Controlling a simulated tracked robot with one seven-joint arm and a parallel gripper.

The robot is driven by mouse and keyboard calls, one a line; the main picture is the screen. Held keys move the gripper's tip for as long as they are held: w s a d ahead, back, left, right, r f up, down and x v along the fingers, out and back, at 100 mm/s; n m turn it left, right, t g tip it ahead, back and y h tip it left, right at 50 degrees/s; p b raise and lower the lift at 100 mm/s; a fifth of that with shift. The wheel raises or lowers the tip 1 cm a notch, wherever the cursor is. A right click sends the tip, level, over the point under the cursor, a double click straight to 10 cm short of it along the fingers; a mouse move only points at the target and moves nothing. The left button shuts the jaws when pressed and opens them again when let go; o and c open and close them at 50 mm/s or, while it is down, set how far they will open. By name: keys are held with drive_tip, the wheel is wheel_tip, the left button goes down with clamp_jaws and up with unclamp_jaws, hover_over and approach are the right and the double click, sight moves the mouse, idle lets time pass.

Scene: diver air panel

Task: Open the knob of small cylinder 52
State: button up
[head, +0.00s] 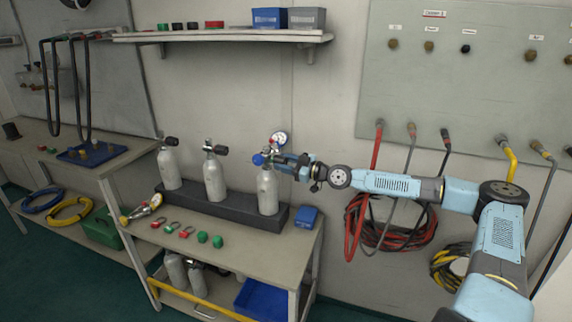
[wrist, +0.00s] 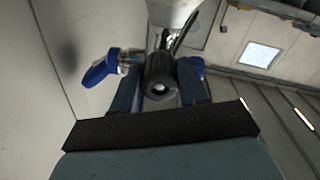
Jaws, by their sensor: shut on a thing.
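Three small grey cylinders stand upright in a dark rack (head: 238,208) on the workbench: a left one (head: 170,170), a middle one (head: 214,180) and a right one (head: 267,192). No number is readable on them. My gripper (head: 282,160) is at the valve of the right cylinder, coming from the right. In the wrist view a black round knob (wrist: 160,80) sits between the two blue fingers of my gripper (wrist: 157,88), which is shut on it. A blue knob (head: 258,159) is on the valve's left side; a blue round part (wrist: 101,72) shows in the wrist view.
A pressure gauge (head: 279,138) stands just behind the right valve. A shelf (head: 225,36) is above. Red and green fittings (head: 203,237) and a blue box (head: 307,216) lie on the bench (head: 255,246). Hoses (head: 375,160) hang from the wall panel at right.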

drive_tip(key=n, duration=0.4)
drive_tip(key=shift+f+n, duration=0.2)
drive_tip(key=shift+n, duration=0.2)
drive_tip(key=n, duration=0.3)
drive_tip(key=shift+n, duration=0.4)
drive_tip(key=n, duration=0.3)
drive_tip(key=shift+n, duration=0.3)
drive_tip(key=shift+n+y, duration=0.3)
drive_tip(key=shift+n, duration=1.7)
drive_tip(key=shift+w+d, duration=0.1)
drive_tip(key=o, duration=0.8)
drive_tip(key=shift+r, duration=0.1)
